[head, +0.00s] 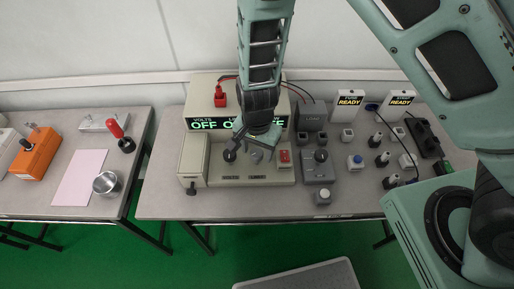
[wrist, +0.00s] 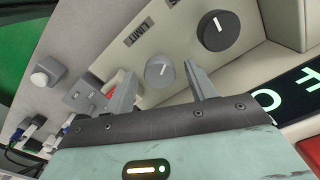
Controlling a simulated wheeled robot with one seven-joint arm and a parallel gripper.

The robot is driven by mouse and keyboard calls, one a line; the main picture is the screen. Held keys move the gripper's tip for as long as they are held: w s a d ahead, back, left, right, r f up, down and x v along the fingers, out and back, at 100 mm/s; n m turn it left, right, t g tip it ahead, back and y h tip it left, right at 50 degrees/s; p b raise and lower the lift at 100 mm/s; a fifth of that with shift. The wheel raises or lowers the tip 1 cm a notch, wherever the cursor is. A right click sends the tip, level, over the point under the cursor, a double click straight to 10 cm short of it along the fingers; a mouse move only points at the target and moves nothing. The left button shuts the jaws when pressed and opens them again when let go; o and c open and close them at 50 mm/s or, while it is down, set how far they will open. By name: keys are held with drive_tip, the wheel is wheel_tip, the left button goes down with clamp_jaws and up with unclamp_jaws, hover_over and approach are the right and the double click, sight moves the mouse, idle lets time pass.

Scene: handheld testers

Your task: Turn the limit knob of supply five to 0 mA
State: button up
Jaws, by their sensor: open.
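A beige supply (head: 235,173) stands on the middle table, its lit display (head: 205,124) reading OFF. A grey knob (wrist: 158,72) with a small white mark sits on its sloped panel beside the LIMIT label (wrist: 152,27). A larger black knob (wrist: 218,31) with a white pointer line is beside it. My gripper (wrist: 158,77) is open, its fingers on either side of the grey knob in the wrist view; I cannot tell whether they touch it. In the head view my gripper (head: 257,143) is over the panel and partly hides it. I see no supply number.
A red rocker switch (head: 285,158) is on the panel's right. A grey unit with a black knob (head: 321,155) stands close to its right. Two testers reading READY (head: 349,99) and several small knobs are further right. A red plug (head: 220,97) is on top.

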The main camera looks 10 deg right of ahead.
drive_tip(key=c, duration=1)
drive_tip(key=shift+n, duration=0.3)
drive_tip(key=n, duration=0.5)
drive_tip(key=shift+n, duration=0.3)
drive_tip(key=n, duration=0.5)
drive_tip(key=shift+w+n, duration=0.1)
drive_tip(key=shift+n, duration=0.2)
drive_tip(key=shift+a+r+b, duration=0.1)
drive_tip(key=shift+b, duration=0.2)
drive_tip(key=o, duration=1)
